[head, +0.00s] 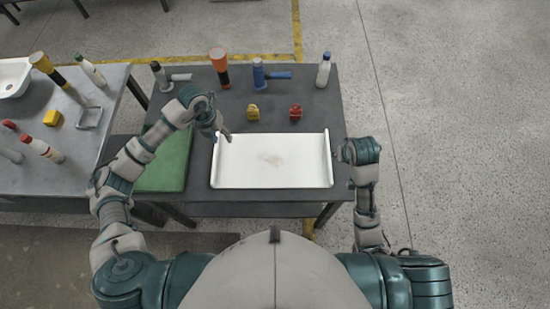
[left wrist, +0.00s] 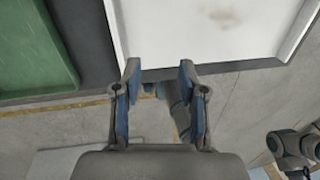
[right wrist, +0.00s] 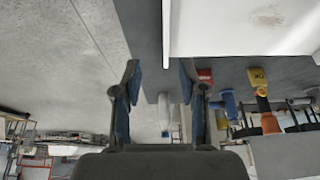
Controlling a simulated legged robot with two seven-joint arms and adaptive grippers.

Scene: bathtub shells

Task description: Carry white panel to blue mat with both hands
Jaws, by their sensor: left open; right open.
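The white panel (head: 272,172), with raised left and right edges and a faint brown smudge, lies flat on the dark table. My left gripper (head: 223,134) is open at the panel's upper left corner; contact is unclear. My right gripper (head: 338,153) is open just beside the panel's right edge. The left wrist view shows the panel (left wrist: 190,25) beyond the open fingers (left wrist: 158,75). The right wrist view shows the panel (right wrist: 235,30) beyond the right fingers (right wrist: 160,72), with nothing between them.
Behind the panel stand a yellow item (head: 253,112), a red item (head: 295,112), an orange-topped tool (head: 219,66), a blue tool (head: 262,73) and a white bottle (head: 323,72). A grey side table (head: 75,135) with a white basin (head: 13,76) and bottles is at left.

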